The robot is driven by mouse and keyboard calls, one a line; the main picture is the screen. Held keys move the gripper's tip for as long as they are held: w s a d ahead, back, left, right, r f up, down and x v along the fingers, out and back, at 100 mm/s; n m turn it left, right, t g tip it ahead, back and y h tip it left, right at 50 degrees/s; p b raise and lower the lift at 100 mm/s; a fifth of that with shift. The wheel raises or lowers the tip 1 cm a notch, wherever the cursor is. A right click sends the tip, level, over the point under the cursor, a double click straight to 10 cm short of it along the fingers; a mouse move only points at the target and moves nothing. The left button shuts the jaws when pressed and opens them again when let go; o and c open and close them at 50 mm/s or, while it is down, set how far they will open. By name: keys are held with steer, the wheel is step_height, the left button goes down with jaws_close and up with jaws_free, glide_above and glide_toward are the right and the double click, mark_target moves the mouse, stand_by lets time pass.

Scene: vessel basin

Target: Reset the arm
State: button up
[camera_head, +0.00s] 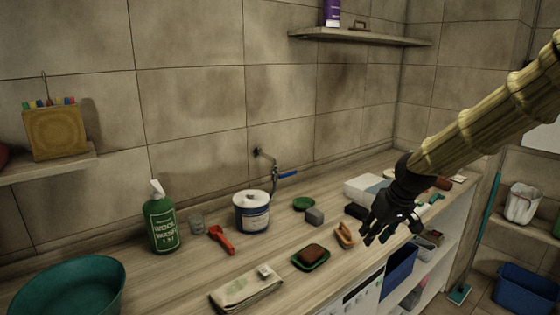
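My arm comes in from the right edge in the head view, in a ribbed yellowish sleeve. My black gripper (393,224) hangs over the right part of the wooden counter, close to its front edge, with its fingers pointing down and left. The fingers look spread apart and I see nothing held between them. A wooden-handled brush (345,236) lies just left of the fingertips. A brown cylindrical end shows right of the gripper's wrist; I cannot tell what it belongs to.
The counter (180,277) holds a green bottle (164,224), a white-and-blue tub (252,213), a red tool (221,240), a green soap dish (312,259), a folded cloth (246,289) and a teal basin (70,288). A wall tap (268,165) stands behind. Open shelves lie below right.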

steer(key=s+a+f+m+g, duration=0.1)
steer(key=s+f, duration=0.4)
steer(key=f, duration=0.5)
steer(key=s+a+f, duration=0.2)
steer(key=s+f, duration=0.4)
steer(key=f, duration=0.5)
steer(key=s+a+f+m+g, duration=0.1)
steer(key=s+f, duration=0.4)
steer(key=f, duration=0.5)
steer(key=s+f, duration=0.5)
steer(key=s, duration=0.4)
steer(key=s+d+f+m+g+h, duration=0.1)
steer(key=s+f, duration=0.4)
steer(key=s, duration=0.4)
steer(key=s+f+g, duration=0.1)
steer(key=s+f, duration=0.5)
steer(key=s, duration=0.4)
steer(key=shift+d+h, duration=0.3)
steer(key=shift+h, duration=0.1)
steer(key=shift+o, duration=0.5)
steer(key=shift+f, duration=0.1)
